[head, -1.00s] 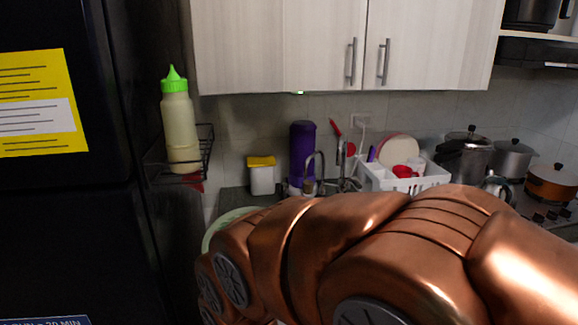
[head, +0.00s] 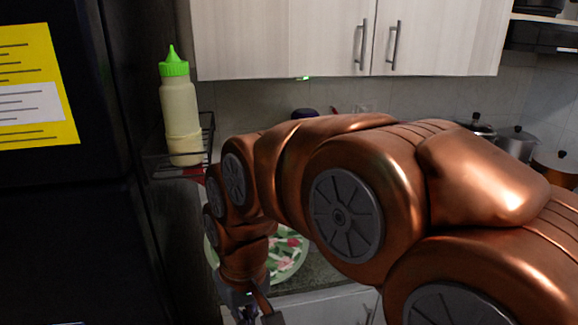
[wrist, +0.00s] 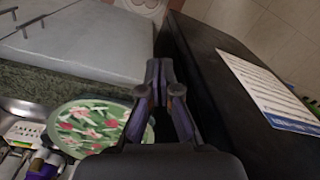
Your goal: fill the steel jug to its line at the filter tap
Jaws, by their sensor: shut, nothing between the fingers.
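My gripper (wrist: 159,75) is shut and empty in the wrist view, its fingertips together. In the head view my gripper (head: 254,308) hangs low at the bottom edge, in front of the counter and near the black fridge. I cannot make out the steel jug in either current view. The filter tap is not visible; my arm covers the sink area in the head view. Only the dark top of the purple cylinder (head: 303,113) shows above my arm.
A round floral plate (head: 288,258) lies on the counter, also in the wrist view (wrist: 92,125). The black fridge (wrist: 235,110) stands close beside my gripper. A green-capped bottle (head: 179,105) stands in a wire rack (head: 160,168). Pots (head: 517,143) stand at the right.

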